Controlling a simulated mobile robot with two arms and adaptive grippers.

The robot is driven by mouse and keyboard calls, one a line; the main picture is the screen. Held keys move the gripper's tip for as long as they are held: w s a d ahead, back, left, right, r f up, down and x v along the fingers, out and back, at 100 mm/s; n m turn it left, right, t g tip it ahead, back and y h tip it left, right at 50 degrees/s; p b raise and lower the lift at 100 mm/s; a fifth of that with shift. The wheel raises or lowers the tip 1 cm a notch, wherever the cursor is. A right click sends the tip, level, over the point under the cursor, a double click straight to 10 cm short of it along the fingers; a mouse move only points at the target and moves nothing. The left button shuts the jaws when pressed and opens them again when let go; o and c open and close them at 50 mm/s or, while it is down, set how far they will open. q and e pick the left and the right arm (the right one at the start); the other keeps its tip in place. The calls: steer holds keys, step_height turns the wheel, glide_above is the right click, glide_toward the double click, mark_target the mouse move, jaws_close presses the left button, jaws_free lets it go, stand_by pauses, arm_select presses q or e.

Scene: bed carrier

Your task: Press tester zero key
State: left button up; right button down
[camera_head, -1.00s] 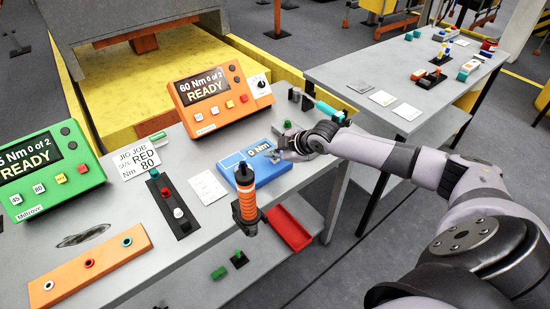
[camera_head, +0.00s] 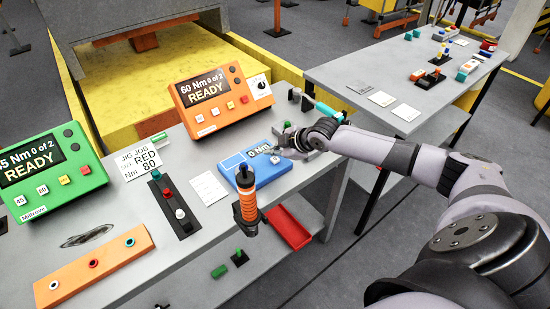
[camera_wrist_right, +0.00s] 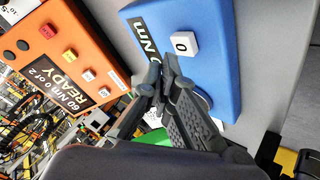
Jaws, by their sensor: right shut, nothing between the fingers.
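The tester is a blue box (camera_head: 262,175) on the grey bench, with a dark display reading 0 Nm. In the right wrist view the tester (camera_wrist_right: 215,75) fills the upper middle, and its white zero key (camera_wrist_right: 184,43) marked 0 is in plain sight. My right gripper (camera_head: 281,149) is at the tester's far right end in the head view. In the wrist view the right gripper (camera_wrist_right: 164,66) is shut and empty, its fingertips over the tester, beside the key and below it in the picture. I cannot tell the tips' height above the surface. My left gripper is not in view.
An orange controller (camera_head: 222,99) reading 60 Nm stands behind the tester, and a green controller (camera_head: 48,172) stands at the left. An upright orange-handled tool (camera_head: 247,207) is close in front of the tester. A white card (camera_head: 208,188) lies to its left.

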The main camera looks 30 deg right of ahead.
mark_target(274, 161)
steer(key=shift+r, duration=0.15)
step_height(274, 161, up, 5)
steer(key=p, duration=0.4)
steer(key=shift+p, duration=0.4)
